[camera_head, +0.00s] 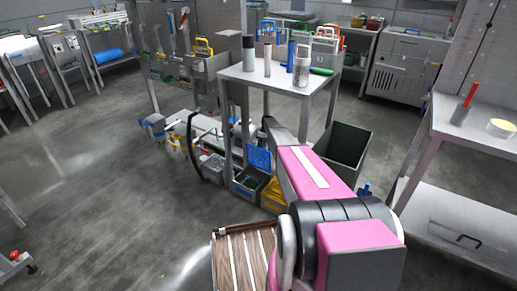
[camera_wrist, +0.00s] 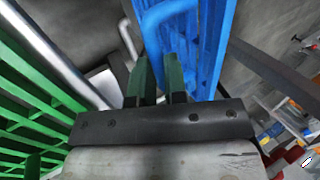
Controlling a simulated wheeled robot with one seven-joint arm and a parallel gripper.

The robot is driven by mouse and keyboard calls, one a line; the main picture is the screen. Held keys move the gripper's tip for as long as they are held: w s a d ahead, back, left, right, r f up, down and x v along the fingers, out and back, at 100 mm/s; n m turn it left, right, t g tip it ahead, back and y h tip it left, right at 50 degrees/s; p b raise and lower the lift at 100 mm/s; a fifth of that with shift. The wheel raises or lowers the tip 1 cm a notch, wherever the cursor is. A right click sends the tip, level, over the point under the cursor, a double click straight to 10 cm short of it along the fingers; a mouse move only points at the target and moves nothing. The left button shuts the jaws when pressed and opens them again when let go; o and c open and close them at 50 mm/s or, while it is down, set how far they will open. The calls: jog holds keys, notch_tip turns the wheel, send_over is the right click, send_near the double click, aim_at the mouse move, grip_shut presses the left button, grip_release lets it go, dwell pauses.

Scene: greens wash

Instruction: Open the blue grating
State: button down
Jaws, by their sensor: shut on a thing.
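The blue grating (camera_wrist: 208,45) stands close in front of my gripper in the wrist view, with slanting bars. A blue grating panel (camera_head: 259,160) also shows low beside the metal table in the head view. A lighter blue bent handle (camera_wrist: 152,24) runs along the grating's left side. My gripper (camera_wrist: 158,62) has its two dark green fingers shut on this handle; the exact contact is partly hidden by the fingers. In the head view my pink arm reaches toward the table and I cannot make out the fingers.
A green grating (camera_wrist: 30,105) lies close on the left of the wrist view. A metal table (camera_head: 285,77) with bottles stands beside my arm. A dark green open bin (camera_head: 342,147) is right of the arm.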

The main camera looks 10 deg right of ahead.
jog(key=shift+w+d+f, duration=0.3)
jog(key=shift+d+f, duration=0.05)
jog(key=shift+f, duration=0.1)
jog(key=c, duration=1.2)
grip_release()
jog(key=shift+o, duration=0.2)
jog(key=shift+r, duration=0.1)
jog(key=v, duration=1)
jog(key=shift+w+r, duration=0.15)
jog(key=shift+r, duration=0.2)
